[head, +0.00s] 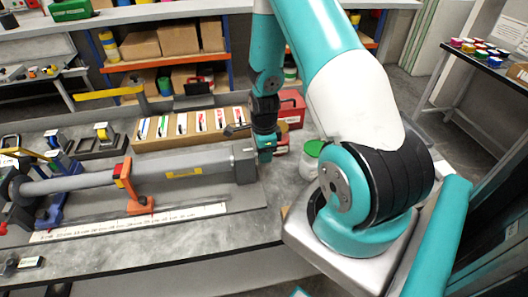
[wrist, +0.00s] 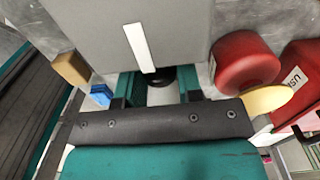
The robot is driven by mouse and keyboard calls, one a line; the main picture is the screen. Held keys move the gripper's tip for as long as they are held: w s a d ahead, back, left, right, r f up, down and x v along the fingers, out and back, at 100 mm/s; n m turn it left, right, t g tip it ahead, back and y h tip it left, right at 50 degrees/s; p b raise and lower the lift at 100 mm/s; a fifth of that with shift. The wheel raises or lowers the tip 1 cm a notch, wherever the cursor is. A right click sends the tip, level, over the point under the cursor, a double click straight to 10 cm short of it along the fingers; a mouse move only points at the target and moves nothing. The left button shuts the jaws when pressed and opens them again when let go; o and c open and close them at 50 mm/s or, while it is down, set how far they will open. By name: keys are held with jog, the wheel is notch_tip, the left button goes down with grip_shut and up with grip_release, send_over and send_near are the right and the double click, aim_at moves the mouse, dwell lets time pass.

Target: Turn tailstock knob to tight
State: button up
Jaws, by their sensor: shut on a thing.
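In the head view, a grey block (head: 243,161) sits at the right end of the long grey bar fixture, and I take it for the tailstock. My gripper (head: 266,152) points down close beside this block. In the wrist view, a dark round knob (wrist: 160,75) lies between the two teal fingers of my gripper (wrist: 158,88), which is shut on it. The knob is partly hidden by the gripper. A white strip (wrist: 140,48) on the grey surface runs up to the knob. I cannot read any tight or loose marking.
A jar with a green lid (head: 312,160) stands right of my gripper. A red box (head: 291,105) stands behind it. A rack of coloured items (head: 190,130) lies behind the bar. In the wrist view, a red round object (wrist: 243,60) is close on the right.

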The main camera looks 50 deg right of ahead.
jog(key=g+y, duration=0.1)
jog(key=g, duration=0.1)
jog(key=g+y, duration=0.1)
jog(key=shift+w+d+f+g+y, duration=0.1)
jog(key=shift+w+d+g+y, duration=0.05)
jog(key=shift+w+g+y, duration=0.15)
jog(key=shift+f+g+y, duration=0.15)
jog(key=shift+g+y, duration=0.65)
jog(key=shift+g, duration=0.3)
jog(key=shift+d+g+y+b, duration=0.1)
jog(key=shift+g+y+b, duration=0.55)
jog(key=shift+g+y, duration=0.5)
jog(key=shift+g, duration=0.35)
jog(key=o, duration=0.9)
